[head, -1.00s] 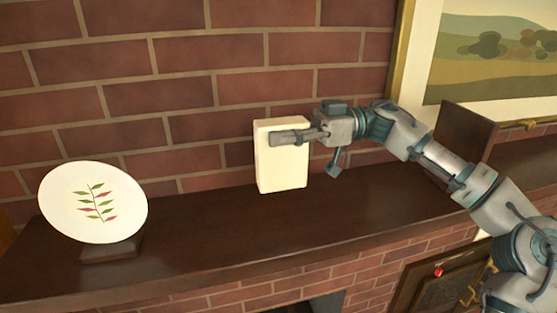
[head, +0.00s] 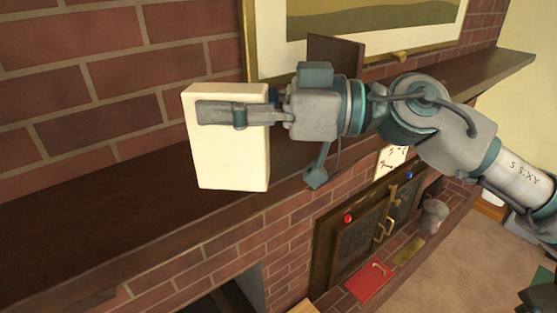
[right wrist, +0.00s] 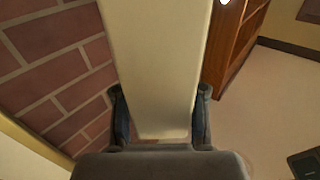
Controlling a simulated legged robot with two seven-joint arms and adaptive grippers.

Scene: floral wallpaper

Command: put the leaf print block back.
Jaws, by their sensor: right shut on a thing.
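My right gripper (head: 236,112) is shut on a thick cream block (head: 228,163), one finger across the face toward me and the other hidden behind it. The block is upright, slightly tilted in the picture, and its visible face is plain, with no leaf print showing. Its lower end overlaps the front edge of the dark wooden mantel shelf (head: 120,205); I cannot tell exactly how far above it hangs. In the right wrist view the block (right wrist: 155,65) runs between the two fingers of the gripper (right wrist: 161,118). My left gripper is not in view.
A dark upright board (head: 336,52) stands on the shelf behind my gripper, below a framed landscape picture (head: 375,38). The shelf is bare left of the block. Below are a dark panel (head: 365,230) with brass handles and a red flat object (head: 369,281) on the hearth.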

